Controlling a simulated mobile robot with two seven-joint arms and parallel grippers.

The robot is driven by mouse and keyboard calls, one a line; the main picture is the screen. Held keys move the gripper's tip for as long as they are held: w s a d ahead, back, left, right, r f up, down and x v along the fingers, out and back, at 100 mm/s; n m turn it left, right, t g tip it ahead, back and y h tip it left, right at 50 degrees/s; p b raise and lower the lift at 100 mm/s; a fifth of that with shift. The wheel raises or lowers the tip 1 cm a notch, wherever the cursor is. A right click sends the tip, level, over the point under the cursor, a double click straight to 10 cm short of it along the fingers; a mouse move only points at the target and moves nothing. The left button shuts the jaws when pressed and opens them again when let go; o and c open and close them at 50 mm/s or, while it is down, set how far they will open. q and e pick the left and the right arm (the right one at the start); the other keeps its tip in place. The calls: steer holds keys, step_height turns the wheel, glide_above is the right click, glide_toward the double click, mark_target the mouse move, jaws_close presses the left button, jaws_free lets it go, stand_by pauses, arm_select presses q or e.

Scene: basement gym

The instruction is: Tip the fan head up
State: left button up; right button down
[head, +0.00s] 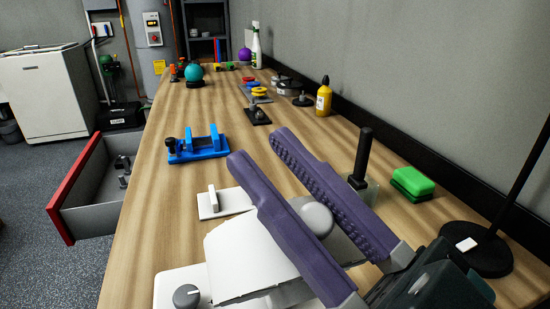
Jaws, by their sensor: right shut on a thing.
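The white fan lies at the bottom centre of the head view, with its head (245,262) a pale panel partly hidden by my right gripper. Its base (170,284) shows at the lower left of the head and carries a grey dial. A rounded grey part (313,216) sits between the purple fingers of my right gripper (262,153). This gripper comes in from the lower right and is shut on the fan head, its fingertips reaching past it. The exact contact is partly hidden. My left gripper is not in view.
A blue clamp-like fixture (198,146) and a small white plate with an upright tab (226,202) are beyond the fan. A black upright handle (361,158), a green sponge (413,182) and a black lamp base (478,248) are at right. A red-fronted drawer (60,212) stands open at left.

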steer(key=c, duration=0.7)
jaws_free()
steer(key=b+v, duration=0.2)
steer(key=v, duration=0.7)
steer(key=shift+s+d+f, duration=0.15)
steer(key=shift+d+f, duration=0.05)
steer(key=shift+s+d, duration=0.1)
steer(key=shift+s, duration=0.05)
